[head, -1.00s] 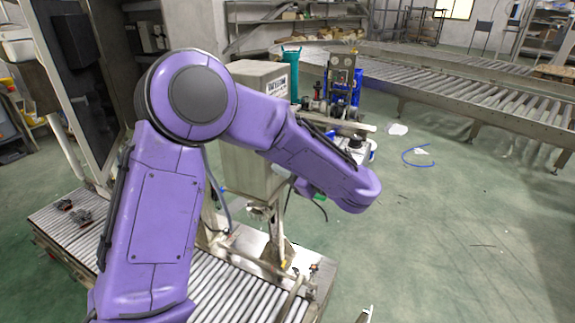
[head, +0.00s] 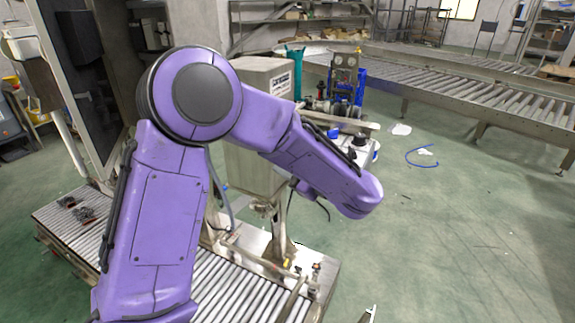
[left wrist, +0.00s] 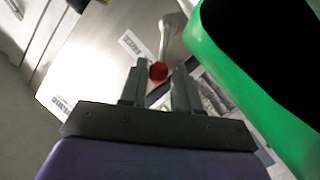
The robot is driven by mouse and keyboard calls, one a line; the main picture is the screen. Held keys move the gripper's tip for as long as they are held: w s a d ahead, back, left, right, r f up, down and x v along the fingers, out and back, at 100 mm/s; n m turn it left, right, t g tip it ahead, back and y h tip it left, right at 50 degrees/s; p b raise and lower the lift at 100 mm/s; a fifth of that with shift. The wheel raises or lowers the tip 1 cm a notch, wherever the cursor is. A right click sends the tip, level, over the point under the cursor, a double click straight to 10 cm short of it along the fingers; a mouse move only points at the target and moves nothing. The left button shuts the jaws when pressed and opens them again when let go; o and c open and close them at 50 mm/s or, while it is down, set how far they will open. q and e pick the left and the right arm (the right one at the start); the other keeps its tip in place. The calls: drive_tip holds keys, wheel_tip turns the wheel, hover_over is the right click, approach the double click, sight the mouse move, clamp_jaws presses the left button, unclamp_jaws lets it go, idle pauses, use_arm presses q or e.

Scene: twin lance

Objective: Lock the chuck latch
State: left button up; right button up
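In the left wrist view, my left gripper (left wrist: 159,78) has its two dark fingers apart. A round red knob (left wrist: 158,72) shows between the fingertips, with a little space on either side. A pale metal lever (left wrist: 172,40) runs up from near the knob, and I take it for the chuck latch. I cannot tell whether the fingers touch the knob. In the head view, my purple left arm hides the latch and the left gripper. My right gripper is not in view.
In the wrist view, a large green-edged dark shape (left wrist: 225,65) fills the right side. In the head view, a grey cabinet (head: 250,165) stands behind my arm, over a roller conveyor (head: 240,290). Another conveyor (head: 450,95) runs at the back right. Green floor is open on the right.

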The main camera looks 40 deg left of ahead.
use_arm(q)
drive_tip(key=d+r+b, duration=0.1)
drive_tip(key=d+b, duration=0.1)
drive_tip(key=d, duration=0.8)
drive_tip(key=shift+s+d+r+b, duration=0.15)
drive_tip(key=shift+d+r+b, duration=0.1)
drive_tip(key=shift+b, duration=0.1)
drive_tip(key=shift+s+f, duration=0.1)
